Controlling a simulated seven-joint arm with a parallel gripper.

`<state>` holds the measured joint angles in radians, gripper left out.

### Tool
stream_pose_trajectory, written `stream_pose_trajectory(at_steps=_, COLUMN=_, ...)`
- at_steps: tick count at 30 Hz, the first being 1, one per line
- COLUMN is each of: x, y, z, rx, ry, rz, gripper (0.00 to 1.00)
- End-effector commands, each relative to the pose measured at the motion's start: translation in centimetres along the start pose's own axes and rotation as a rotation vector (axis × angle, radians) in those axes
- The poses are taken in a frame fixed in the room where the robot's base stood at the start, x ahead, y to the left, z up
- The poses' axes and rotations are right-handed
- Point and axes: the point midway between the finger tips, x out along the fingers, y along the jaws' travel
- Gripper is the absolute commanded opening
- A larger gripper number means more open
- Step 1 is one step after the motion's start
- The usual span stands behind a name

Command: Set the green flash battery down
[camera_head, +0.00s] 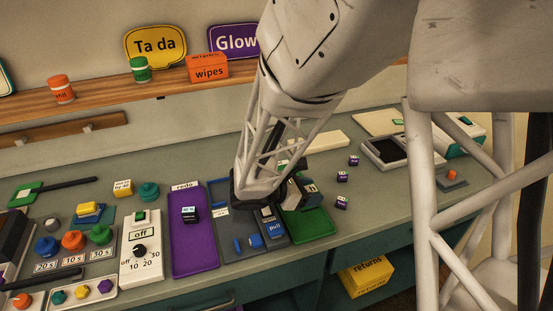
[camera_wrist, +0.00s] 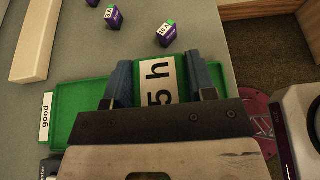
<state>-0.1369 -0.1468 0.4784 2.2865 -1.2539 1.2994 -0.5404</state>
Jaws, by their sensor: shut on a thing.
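The green flash battery (camera_wrist: 177,88) has a white label with black print and sits between the two blue fingers of my gripper (camera_wrist: 160,82) in the wrist view. My gripper is shut on it. In the head view my gripper (camera_head: 299,190) is over the green tray (camera_head: 312,224), and part of the battery's label shows there. The wrist view shows the green tray (camera_wrist: 88,92), marked "good", beneath the battery. I cannot tell whether the battery touches the tray. My gripper body hides the battery's near end.
Several small purple blocks (camera_head: 342,176) stand on the counter beyond the tray. A purple "redo" tray (camera_head: 194,255) and a grey tray (camera_head: 234,254) with blue items lie left of the green one. The counter's front edge is close to the trays, above a yellow "returns" box (camera_head: 366,279).

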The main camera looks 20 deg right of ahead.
Motion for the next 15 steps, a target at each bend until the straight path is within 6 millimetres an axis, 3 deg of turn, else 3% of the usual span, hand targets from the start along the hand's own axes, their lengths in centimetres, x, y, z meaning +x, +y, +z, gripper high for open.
stream_pose_trajectory(at_steps=6, x=0.5, y=2.0, z=0.0, rx=0.001, ry=0.000, rz=-0.001, gripper=0.17)
stream_pose_trajectory(at_steps=15, x=0.5, y=2.3, z=0.0, rx=0.001, ry=0.001, rz=0.000, gripper=0.17)
